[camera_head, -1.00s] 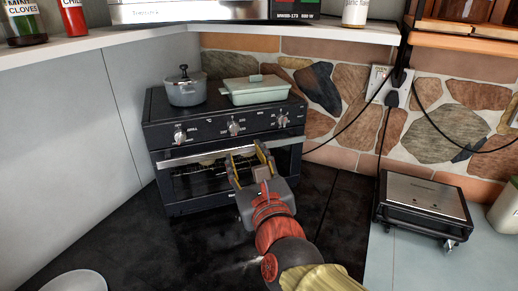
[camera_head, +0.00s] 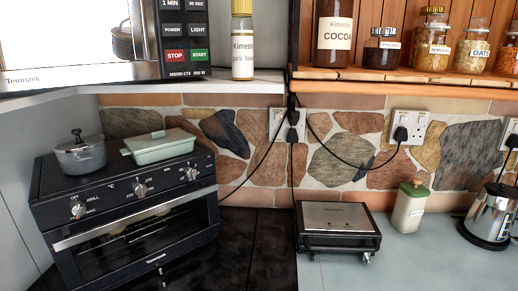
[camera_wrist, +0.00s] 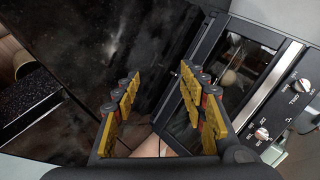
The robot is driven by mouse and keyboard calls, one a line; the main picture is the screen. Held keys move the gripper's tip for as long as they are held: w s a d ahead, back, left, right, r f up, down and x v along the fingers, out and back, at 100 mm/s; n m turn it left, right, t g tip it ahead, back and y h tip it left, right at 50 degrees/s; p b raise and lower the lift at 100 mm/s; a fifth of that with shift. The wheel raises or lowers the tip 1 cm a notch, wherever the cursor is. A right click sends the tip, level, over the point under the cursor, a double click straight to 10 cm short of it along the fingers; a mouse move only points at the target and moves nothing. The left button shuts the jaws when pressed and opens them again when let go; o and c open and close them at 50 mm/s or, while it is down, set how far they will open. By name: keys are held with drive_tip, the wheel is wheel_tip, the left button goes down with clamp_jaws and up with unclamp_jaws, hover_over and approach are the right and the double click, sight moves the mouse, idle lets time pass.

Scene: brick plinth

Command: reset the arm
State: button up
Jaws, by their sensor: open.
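My gripper (camera_wrist: 158,105) shows in the wrist view with its two yellow-padded fingers apart and nothing between them. The black toaster oven (camera_wrist: 240,70) with its door, steel handle and knobs is at the right of that view, beside the right finger. In the head view my arm and gripper do not show. There the toaster oven (camera_head: 140,235) stands at the left on a dark countertop, with its door shut. A grey pot (camera_head: 80,155) and a pale green lidded dish (camera_head: 158,145) sit on top of it.
A sandwich press (camera_head: 338,228), a cream bottle with a green lid (camera_head: 409,207) and a kettle (camera_head: 490,215) stand to the right. A microwave (camera_head: 105,40) and a spice bottle (camera_head: 242,40) stand on a shelf above. Cables hang from the wall sockets (camera_head: 408,128).

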drive_tip(key=s+d+r+n+h+p, duration=0.1)
drive_tip(key=s+d+h+p, duration=0.1)
drive_tip(key=d, duration=0.9)
drive_tip(key=s+d+r+n+h+p, duration=0.1)
drive_tip(key=s+d+r+h+p, duration=0.1)
drive_tip(key=d, duration=0.9)
drive_tip(key=s+d+r+n+h+p, duration=0.1)
drive_tip(key=s+d+h+p, duration=0.1)
drive_tip(key=d, duration=0.9)
drive_tip(key=shift+s+d+r+g+h, duration=0.2)
drive_tip(key=shift+d+g+h, duration=0.15)
drive_tip(key=shift+h, duration=0.45)
